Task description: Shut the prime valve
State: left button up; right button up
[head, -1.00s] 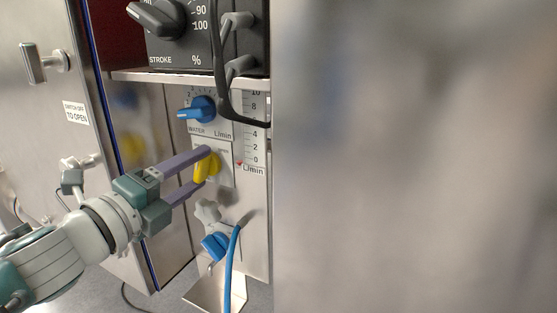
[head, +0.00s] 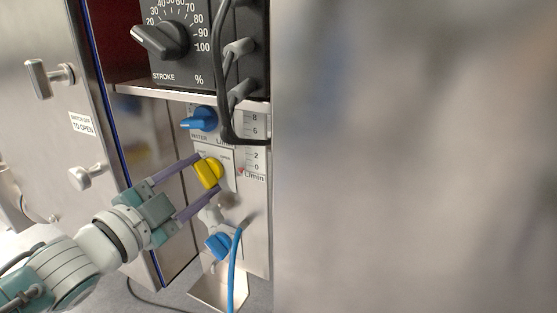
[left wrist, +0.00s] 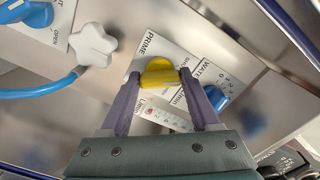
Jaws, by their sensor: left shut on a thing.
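The prime valve is a yellow knob (head: 209,172) on a pale plate with OPEN lettering, on the panel below the blue water knob. In the left wrist view the yellow knob (left wrist: 158,73) sits beside the word PRIME. My left gripper (head: 207,174) comes in from the lower left, its purple fingers on two sides of the knob and shut on it. In the left wrist view both fingertips of the gripper (left wrist: 160,79) flank the knob. The fingers hide part of the plate's lettering. My right gripper is not in view.
A blue water knob (head: 199,119) is just above, and a black stroke dial (head: 162,40) higher. A white star-shaped knob (left wrist: 93,45), a blue valve (head: 218,245) and a blue hose (head: 234,268) are below. An open cabinet door (head: 55,120) stands left. A blurred grey surface fills the right.

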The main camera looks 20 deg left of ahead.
pick_arm(q)
jog(key=shift+n, duration=1)
jog(key=o, duration=1.4)
jog(key=shift+c, duration=0.2)
jog(key=shift+s+r+p, duration=0.1)
jog(key=shift+s+p, duration=0.45)
jog(key=shift+p, duration=0.1)
jog(key=s+p, duration=0.3)
jog(key=s, duration=0.5)
jog(key=shift+s+a, duration=0.35)
jog(key=shift+s, duration=0.05)
